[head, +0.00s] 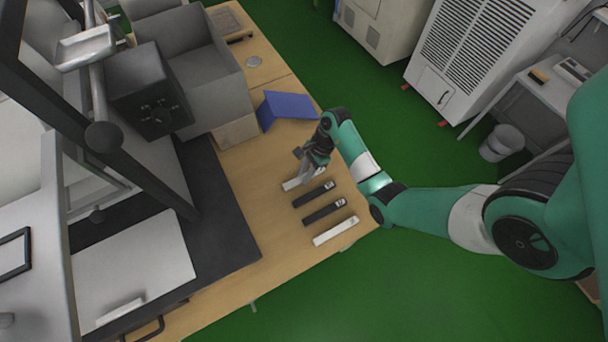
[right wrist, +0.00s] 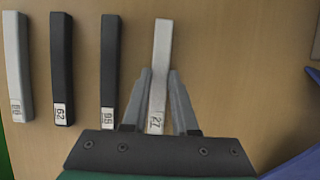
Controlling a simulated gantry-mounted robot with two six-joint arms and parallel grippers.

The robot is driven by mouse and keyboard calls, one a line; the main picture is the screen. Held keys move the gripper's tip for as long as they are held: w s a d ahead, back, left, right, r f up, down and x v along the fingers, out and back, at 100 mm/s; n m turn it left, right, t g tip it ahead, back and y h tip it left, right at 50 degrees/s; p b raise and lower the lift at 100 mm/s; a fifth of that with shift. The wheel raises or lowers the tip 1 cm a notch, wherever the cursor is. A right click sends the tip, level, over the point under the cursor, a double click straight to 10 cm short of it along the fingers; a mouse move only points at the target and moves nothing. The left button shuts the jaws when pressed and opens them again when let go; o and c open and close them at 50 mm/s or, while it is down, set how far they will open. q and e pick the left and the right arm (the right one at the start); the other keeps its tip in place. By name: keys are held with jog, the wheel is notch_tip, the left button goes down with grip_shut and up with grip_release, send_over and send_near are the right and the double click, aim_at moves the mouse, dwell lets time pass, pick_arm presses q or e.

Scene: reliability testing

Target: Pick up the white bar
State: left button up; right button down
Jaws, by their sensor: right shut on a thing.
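A white bar (head: 291,184) with a label lies at the far end of a row of bars on the wooden table. In the right wrist view the same white bar (right wrist: 162,42) runs between the two grey fingers. My right gripper (head: 305,176) is shut on this white bar, low over the table; the fingers (right wrist: 160,76) lie along both sides of it. Another white bar (head: 336,231) lies at the near end of the row; it also shows in the right wrist view (right wrist: 15,60). My left gripper is not in view.
Two black bars (head: 314,193) (head: 324,212) lie between the white ones. A blue angled object (head: 288,108) stands behind the gripper, beside grey bins (head: 215,80). A black mat (head: 225,220) lies to the left. The wooden table (head: 265,225) is bare left of the bars.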

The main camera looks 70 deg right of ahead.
dwell(0.3)
notch_tip(320, 180, up, 4)
jog(key=shift+a+r+p, duration=0.1)
jog(key=shift+a+p, duration=0.05)
jog(key=shift+p, duration=0.95)
jog(key=s+a+r+p, duration=0.6)
jog(key=a+r, duration=0.2)
jog(key=a, duration=0.4)
jog(key=shift+s+r+p, duration=0.25)
jog(key=shift+r+p, duration=0.15)
